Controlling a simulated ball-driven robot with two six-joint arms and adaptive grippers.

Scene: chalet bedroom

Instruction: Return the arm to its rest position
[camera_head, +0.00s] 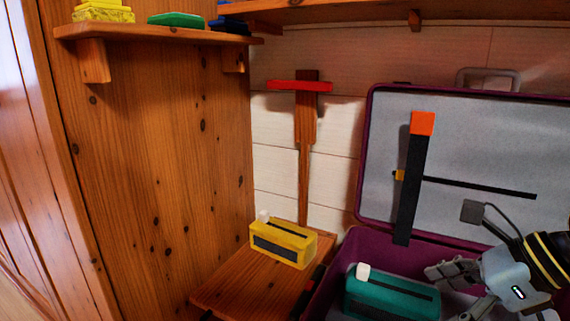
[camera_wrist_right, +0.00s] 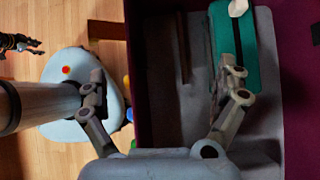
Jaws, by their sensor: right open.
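My right gripper (camera_head: 462,288) is at the lower right of the head view, over the open purple suitcase (camera_head: 365,245). Its fingers are spread wide with nothing between them; it also shows in the right wrist view (camera_wrist_right: 165,78). A teal box (camera_head: 392,297) with a white knob lies in the suitcase just left of the gripper. In the wrist view the teal box (camera_wrist_right: 222,32) is partly behind one finger; I cannot tell whether they touch. A small dark gripper, apparently my left (camera_wrist_right: 30,43), shows at the wrist view's left edge, too small to judge.
A yellow box (camera_head: 284,243) with a white knob stands on a wooden surface (camera_head: 240,285) left of the suitcase. The raised lid (camera_head: 470,140) carries a dark strap with an orange end (camera_head: 422,123). Wooden shelves (camera_head: 150,33) hang above. My column and base show in the wrist view.

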